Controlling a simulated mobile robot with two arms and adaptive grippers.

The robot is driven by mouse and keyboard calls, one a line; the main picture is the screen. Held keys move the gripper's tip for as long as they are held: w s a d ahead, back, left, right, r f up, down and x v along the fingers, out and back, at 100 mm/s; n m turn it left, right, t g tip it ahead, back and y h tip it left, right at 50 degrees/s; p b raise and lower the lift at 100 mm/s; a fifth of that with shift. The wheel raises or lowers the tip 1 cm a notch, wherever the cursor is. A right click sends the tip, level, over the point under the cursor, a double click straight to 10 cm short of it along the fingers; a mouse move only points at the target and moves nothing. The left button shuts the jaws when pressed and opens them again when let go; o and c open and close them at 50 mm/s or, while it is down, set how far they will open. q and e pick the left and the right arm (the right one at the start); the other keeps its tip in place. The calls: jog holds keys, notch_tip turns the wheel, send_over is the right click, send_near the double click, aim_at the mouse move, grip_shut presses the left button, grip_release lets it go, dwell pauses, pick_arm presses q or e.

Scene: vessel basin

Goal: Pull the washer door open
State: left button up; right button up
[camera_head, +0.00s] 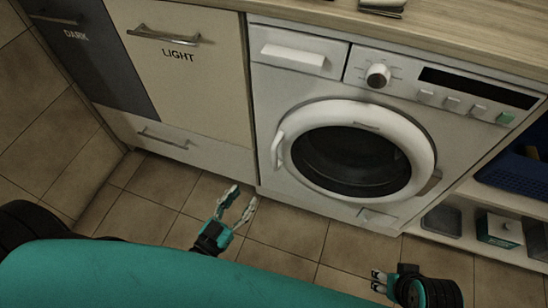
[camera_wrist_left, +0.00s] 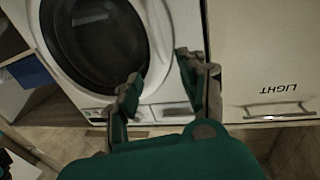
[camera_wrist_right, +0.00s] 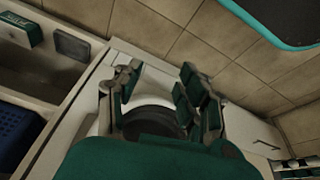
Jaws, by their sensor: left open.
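The washer (camera_head: 265,110) is white, with a round door whose white ring (camera_head: 425,150) surrounds dark glass (camera_head: 355,160). The door looks shut. A pale handle (camera_head: 278,150) sits on the ring's left side. My left gripper (camera_head: 243,197) is open and empty, low and left of the door, apart from the handle. In the left wrist view the door glass (camera_wrist_left: 100,40) shows beyond my left fingers. My right gripper (camera_head: 378,281) is open and empty over the floor, below and right of the door. In the right wrist view the glass (camera_wrist_right: 152,121) is partly hidden behind its fingers.
A cabinet with a LIGHT front (camera_head: 195,85) and a DARK front (camera_head: 95,60) stands left of the washer, with a drawer (camera_head: 190,152) below. The tiled floor (camera_head: 285,230) before the washer is clear.

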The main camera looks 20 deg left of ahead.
pick_arm(q)
jog(key=b, duration=0.1)
send_near(272, 157)
jog(key=x, duration=0.2)
jog(key=b+x, duration=0.1)
jog(key=x, duration=0.7)
jog(key=shift+w+d, duration=0.2)
jog(key=shift+w, duration=0.15)
pick_arm(e)
jog(key=shift+s+d+r, duration=0.1)
jog(key=shift+s+r, duration=0.4)
jog(key=shift+r, duration=0.3)
pick_arm(q)
jog(key=shift+c, duration=0.5)
grip_shut()
jog(key=shift+f, duration=0.1)
